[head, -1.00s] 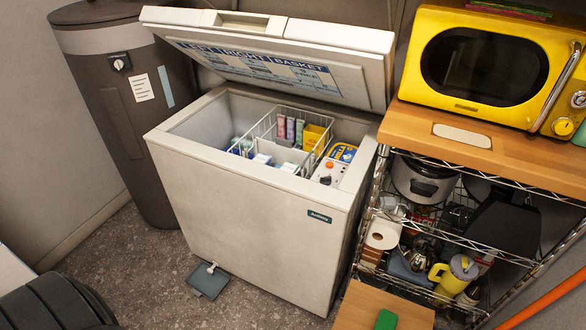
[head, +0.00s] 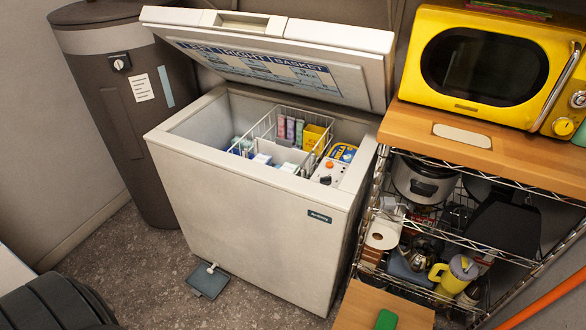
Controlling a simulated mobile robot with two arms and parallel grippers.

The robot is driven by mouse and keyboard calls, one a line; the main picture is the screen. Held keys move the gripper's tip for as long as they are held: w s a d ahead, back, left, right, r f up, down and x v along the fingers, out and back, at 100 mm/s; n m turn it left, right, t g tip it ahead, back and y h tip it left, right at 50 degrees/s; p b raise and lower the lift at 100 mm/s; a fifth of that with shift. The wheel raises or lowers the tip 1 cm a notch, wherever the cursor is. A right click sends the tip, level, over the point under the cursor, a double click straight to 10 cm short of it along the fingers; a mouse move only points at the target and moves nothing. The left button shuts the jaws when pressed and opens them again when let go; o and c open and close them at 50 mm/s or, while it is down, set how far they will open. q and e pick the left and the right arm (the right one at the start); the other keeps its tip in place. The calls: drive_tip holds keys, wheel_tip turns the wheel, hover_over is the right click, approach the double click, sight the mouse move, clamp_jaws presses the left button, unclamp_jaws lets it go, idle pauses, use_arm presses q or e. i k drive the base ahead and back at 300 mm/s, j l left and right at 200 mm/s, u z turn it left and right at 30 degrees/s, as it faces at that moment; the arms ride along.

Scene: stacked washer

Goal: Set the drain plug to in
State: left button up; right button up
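A white chest freezer (head: 250,215) stands in the middle of the head view with its lid (head: 275,55) raised. A small white plug-like piece (head: 211,268) sits low at the freezer's front, above a dark grey flat tray or pad (head: 208,282) on the floor. It looks like the drain plug, but it is too small to tell whether it is in or out. Neither of my grippers is in view.
A wire basket (head: 262,128) and packages lie inside the freezer. A grey-brown tank (head: 125,120) stands at left. A wire shelf (head: 450,240) with a yellow microwave (head: 485,68) on top stands at right. Bare floor (head: 135,262) lies before the freezer.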

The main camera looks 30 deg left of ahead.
sight(210, 270)
drive_tip(key=u, duration=1.8)
